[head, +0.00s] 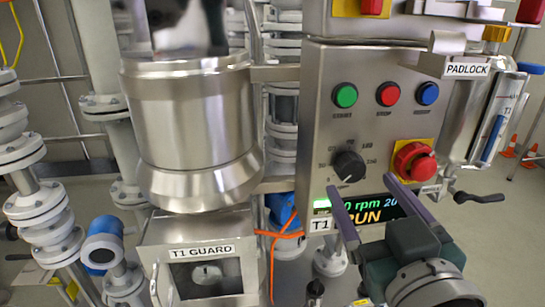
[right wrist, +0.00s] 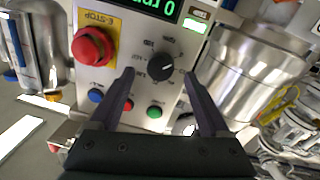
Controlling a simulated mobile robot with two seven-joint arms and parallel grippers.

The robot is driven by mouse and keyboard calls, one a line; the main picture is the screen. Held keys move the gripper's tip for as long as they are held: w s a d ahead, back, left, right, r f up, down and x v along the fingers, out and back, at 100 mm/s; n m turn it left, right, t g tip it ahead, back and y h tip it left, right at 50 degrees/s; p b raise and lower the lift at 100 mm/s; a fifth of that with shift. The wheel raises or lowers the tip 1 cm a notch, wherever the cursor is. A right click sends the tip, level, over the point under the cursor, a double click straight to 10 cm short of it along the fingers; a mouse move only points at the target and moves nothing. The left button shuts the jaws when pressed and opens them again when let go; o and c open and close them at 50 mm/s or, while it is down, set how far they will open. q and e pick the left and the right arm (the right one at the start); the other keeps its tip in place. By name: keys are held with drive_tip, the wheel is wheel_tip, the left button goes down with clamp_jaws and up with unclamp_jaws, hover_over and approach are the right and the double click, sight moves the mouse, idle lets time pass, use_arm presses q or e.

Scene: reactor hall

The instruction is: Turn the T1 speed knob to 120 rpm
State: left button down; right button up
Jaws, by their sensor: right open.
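The black T1 speed knob (head: 349,165) is on the steel control panel (head: 320,110), inside a printed number scale. Its setting is too small to read surely. My right gripper (head: 362,184) is open, its two dark fingers pointing at the panel, tips just below the knob in the head view. In the right wrist view, which shows the panel upside down, the knob (right wrist: 160,67) appears between the fingertips, with no visible contact. My left gripper is not in view.
Green (head: 345,95), red (head: 387,94) and blue (head: 428,93) buttons sit above the knob. A red E-stop (head: 414,162) on a yellow plate is close to its right. A steel vessel (head: 192,120) stands left, above the T1 guard box (head: 200,265).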

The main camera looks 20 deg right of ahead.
sight(353, 174)
drive_tip(key=shift+x, duration=1.7)
drive_tip(key=shift+c, duration=0.2)
clamp_jaws()
